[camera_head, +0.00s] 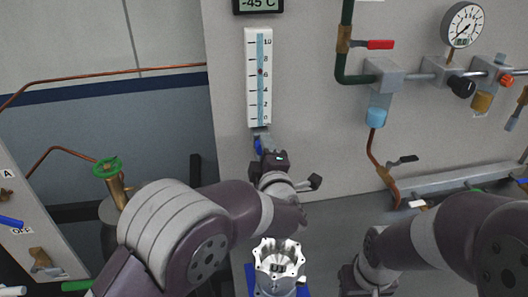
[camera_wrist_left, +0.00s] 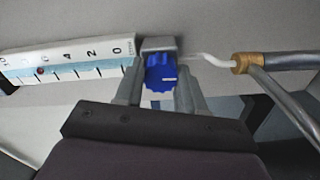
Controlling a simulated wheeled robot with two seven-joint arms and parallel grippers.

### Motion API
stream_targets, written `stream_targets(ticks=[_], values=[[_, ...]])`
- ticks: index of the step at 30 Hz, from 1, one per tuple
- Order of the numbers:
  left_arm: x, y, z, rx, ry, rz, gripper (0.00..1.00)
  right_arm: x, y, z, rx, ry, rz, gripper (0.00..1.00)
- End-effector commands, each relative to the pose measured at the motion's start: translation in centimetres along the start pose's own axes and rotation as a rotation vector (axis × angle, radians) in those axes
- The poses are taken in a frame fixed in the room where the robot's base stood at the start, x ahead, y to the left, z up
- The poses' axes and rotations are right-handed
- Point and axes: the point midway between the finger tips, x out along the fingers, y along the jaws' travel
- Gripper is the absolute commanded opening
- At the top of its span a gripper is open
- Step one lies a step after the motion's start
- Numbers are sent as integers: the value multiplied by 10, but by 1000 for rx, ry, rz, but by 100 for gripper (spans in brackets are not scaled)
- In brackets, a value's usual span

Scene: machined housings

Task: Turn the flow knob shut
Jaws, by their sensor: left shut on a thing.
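The flow meter (camera_head: 258,85) is a white upright scale marked 0 to 10 on the grey panel. Its small red float (camera_head: 261,71) sits near the 6 mark. The blue flow knob (camera_wrist_left: 160,72) is under the zero end of the scale, with a pale line on its face. In the head view only a sliver of the knob (camera_head: 258,147) shows. My left gripper (camera_wrist_left: 158,86) is shut on the knob, one finger on each side. In the head view the left gripper (camera_head: 266,147) is small and partly hides the knob. My right gripper is out of view.
Right of the meter are a red-handled valve (camera_head: 380,44), a pressure gauge (camera_head: 463,25) and a black knob (camera_head: 461,86). A green handwheel valve (camera_head: 107,167) stands at left. The panel between meter and pipes is bare.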

Motion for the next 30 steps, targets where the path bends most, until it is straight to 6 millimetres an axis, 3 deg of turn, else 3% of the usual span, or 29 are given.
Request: stream_targets(ticks=[2, 3, 5, 16, 27, 30], values=[[0, -2, 1, 3, -2, -4, 9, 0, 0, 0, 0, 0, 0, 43], [0, -2, 1, 3, -2, -4, 45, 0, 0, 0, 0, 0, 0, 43], [0, -2, 1, 3, -2, -3, 65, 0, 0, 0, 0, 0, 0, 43], [-8, -1, 1, 1, -3, 0, 65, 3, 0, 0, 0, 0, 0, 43], [-101, -3, 2, 0, -6, 0, 65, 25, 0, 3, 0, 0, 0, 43], [-117, -2, 2, 2, -5, -1, 65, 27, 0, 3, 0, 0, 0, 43]])
